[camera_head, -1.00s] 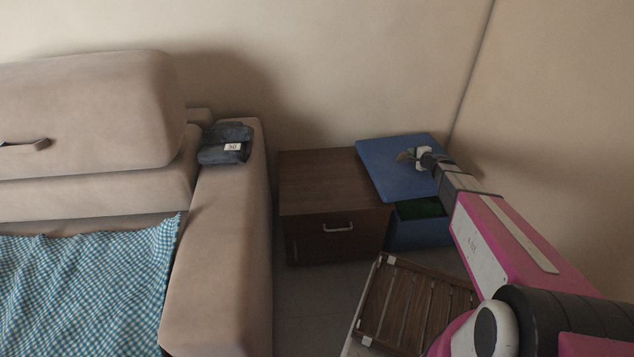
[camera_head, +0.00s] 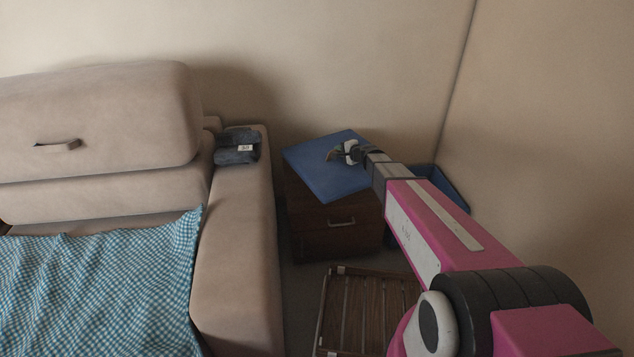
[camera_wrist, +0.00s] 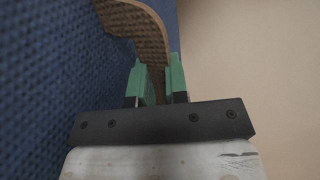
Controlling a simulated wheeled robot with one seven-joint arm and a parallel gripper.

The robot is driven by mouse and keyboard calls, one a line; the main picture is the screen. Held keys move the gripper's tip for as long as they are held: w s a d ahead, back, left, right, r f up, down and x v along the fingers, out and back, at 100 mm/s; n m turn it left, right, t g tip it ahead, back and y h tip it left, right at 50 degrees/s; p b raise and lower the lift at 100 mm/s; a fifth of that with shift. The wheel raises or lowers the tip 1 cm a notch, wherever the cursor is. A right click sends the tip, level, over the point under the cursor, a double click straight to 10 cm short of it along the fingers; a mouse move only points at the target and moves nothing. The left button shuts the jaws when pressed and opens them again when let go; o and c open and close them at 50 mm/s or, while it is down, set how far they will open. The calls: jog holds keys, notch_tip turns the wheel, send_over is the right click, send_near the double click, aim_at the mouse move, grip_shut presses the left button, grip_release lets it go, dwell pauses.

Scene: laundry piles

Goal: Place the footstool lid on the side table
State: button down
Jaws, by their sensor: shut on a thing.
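The blue footstool lid (camera_head: 322,172) is a flat square panel over the top of the brown wooden side table (camera_head: 335,240). From this angle I cannot tell whether it touches the table top. My gripper (camera_head: 340,153) is at the lid's right part, shut on its brown strap handle. In the wrist view the green fingertips (camera_wrist: 159,80) close around the handle (camera_wrist: 145,28), with the blue woven lid (camera_wrist: 50,90) along the left. The open blue footstool box (camera_head: 450,188) stands right of the side table, partly hidden behind my arm.
A beige sofa (camera_head: 235,230) stands left of the side table, with folded dark jeans (camera_head: 237,146) on its armrest and a checked blanket (camera_head: 110,280) on its seat. A slatted wooden crate (camera_head: 365,310) is on the floor in front. Walls close off the back and right.

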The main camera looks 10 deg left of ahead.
jog(key=shift+s+a+r, duration=0.2)
jog(key=shift+s+a, duration=0.05)
jog(key=shift+a, duration=0.2)
jog(key=shift+s+a+f, duration=0.1)
jog(key=shift+a+f, duration=0.1)
jog(key=shift+a, duration=0.05)
jog(key=shift+s+a+f, duration=0.1)
jog(key=shift+f, duration=4.65)
jog(key=shift+f, duration=0.15)
jog(key=c, duration=1.1)
grip_release()
